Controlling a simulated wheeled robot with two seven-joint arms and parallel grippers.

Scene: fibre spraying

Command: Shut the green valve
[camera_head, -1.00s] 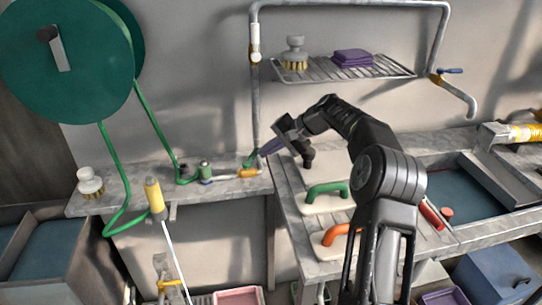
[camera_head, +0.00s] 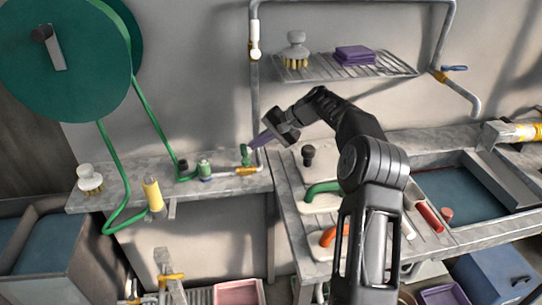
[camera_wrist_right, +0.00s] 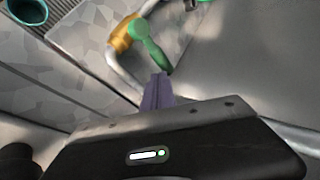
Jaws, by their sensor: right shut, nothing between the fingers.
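The green valve (camera_head: 246,154) sits on the pipe by a brass fitting (camera_head: 247,171) at the rear of the counter. In the right wrist view its green handle (camera_wrist_right: 150,45) lies across the pipe, slanting down to the right. My right gripper (camera_head: 257,143) has purple fingers, shut and empty, just right of the valve and slightly above it. In the wrist view the fingertips (camera_wrist_right: 159,80) are close to the handle's free end; I cannot tell whether they touch. My left gripper is out of view.
A green hose (camera_head: 113,165) runs from the reel (camera_head: 65,60) to a yellow nozzle (camera_head: 153,195) at the counter's front edge. A wire shelf (camera_head: 345,67) hangs above. Green and orange handled tools lie right.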

